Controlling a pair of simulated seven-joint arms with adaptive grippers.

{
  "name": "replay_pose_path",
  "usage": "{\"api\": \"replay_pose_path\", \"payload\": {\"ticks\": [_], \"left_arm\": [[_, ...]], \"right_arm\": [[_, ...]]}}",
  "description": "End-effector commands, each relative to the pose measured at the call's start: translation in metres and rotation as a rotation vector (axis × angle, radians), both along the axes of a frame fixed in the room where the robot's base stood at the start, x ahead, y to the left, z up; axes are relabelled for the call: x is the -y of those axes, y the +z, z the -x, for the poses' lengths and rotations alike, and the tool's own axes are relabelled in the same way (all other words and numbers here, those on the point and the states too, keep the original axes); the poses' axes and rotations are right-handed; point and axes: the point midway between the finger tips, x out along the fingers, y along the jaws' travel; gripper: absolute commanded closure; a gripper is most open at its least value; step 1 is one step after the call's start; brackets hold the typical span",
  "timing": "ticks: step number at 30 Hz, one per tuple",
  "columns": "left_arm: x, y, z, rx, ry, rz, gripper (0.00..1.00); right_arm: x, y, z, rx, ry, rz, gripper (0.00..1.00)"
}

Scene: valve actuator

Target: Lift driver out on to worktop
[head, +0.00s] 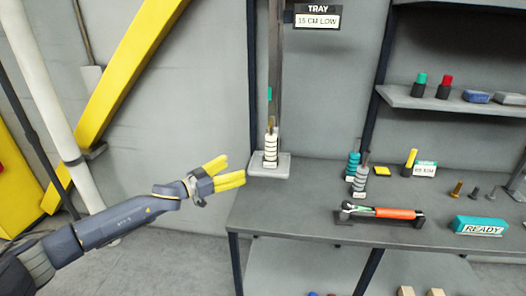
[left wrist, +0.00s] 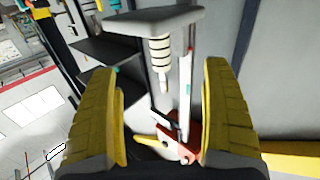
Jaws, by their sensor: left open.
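A driver with a white, dark-banded handle (head: 271,147) stands upright on a small grey tray (head: 282,170) at the left end of the worktop (head: 300,205), its thin shaft pointing up. In the left wrist view, which looks upside down, the banded handle (left wrist: 160,55) hangs below the tray slab (left wrist: 150,20), between the fingers in the picture. My left gripper (head: 232,172) has its yellow fingers apart and is empty. In the head view it is left of the tray, with a gap to the driver. My right gripper is not in view.
A post (head: 275,60) rises behind the tray, with a sign (head: 317,17) reading "TRAY 15 CM LOW". Teal (head: 353,165) and grey (head: 360,180) banded drivers stand on the worktop. An orange-handled tool (head: 385,212) lies in front. A shelf (head: 450,103) is above; bare worktop lies left of the tool.

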Motion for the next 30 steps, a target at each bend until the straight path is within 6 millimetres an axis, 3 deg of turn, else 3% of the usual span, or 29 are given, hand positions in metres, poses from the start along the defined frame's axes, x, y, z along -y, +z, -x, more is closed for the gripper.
{"api": "replay_pose_path", "payload": {"ticks": [18, 30], "left_arm": [[0.077, 0.000, -0.066, 0.000, 0.000, 0.000, 0.18], [0.093, 0.000, -0.079, 0.001, 0.000, -0.001, 0.18]], "right_arm": [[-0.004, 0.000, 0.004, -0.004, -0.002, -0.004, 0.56], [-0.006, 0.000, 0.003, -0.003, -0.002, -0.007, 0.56]]}}
